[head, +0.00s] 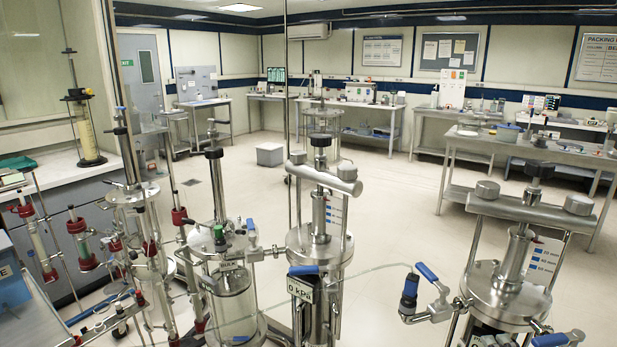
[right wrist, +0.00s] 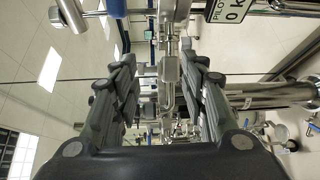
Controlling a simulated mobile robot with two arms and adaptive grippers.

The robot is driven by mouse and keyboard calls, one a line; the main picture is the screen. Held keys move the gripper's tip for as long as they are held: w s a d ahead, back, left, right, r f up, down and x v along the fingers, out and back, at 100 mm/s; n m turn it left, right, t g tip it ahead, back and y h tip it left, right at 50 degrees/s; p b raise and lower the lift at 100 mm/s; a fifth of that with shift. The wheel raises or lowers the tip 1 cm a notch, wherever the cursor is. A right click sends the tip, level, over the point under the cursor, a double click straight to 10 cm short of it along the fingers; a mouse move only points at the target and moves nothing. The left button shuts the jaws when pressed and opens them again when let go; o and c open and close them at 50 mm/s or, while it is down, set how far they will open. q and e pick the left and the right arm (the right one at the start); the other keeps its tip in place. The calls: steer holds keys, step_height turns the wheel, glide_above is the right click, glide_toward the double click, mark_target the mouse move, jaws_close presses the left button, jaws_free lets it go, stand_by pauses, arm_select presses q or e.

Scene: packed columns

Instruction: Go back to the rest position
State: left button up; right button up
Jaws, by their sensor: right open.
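My right gripper (right wrist: 158,65) shows in the right wrist view, its two dark fingers apart. Nothing is held between them; metal pipes and fittings show behind the gap, and I cannot tell how close they are. Part of a pressure display reading "PILOT" and 0 (right wrist: 235,8) shows at the top right of that view. A large metal cylinder (right wrist: 270,95) lies across its right side. Neither gripper shows in the head view, and the left gripper is in no frame.
In the head view, steel columns stand close in front: a middle one (head: 320,240), a right one (head: 507,283) and a glass one (head: 233,302). Blue-handled valves (head: 427,272) and a thin clear tube jut between them. Open floor (head: 385,200) lies behind, before benches (head: 545,150).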

steer(key=s+f+m+g+h, duration=0.2)
steer(key=s+f+m+g, duration=0.25)
steer(key=f+m, duration=0.45)
steer(key=s+a+f+m+g+y, duration=0.3)
steer(key=s+a+f+m+g, duration=0.4)
steer(key=s+a+f+g, duration=0.6)
steer(key=s+d+f+t, duration=0.1)
steer(key=s+f, duration=0.1)
steer(key=f, duration=1.1)
steer(key=s+f+t, duration=0.1)
steer(key=s+f, duration=0.1)
steer(key=f, duration=1.1)
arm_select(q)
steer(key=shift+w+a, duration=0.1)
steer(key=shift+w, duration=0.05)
arm_select(e)
steer(key=s+d+f+g, duration=0.1)
steer(key=s+d+f, duration=0.2)
steer(key=s+f, duration=1.3)
steer(key=shift+s+d+f, duration=0.15)
steer(key=shift+s+f, duration=0.15)
steer(key=shift+s, duration=0.15)
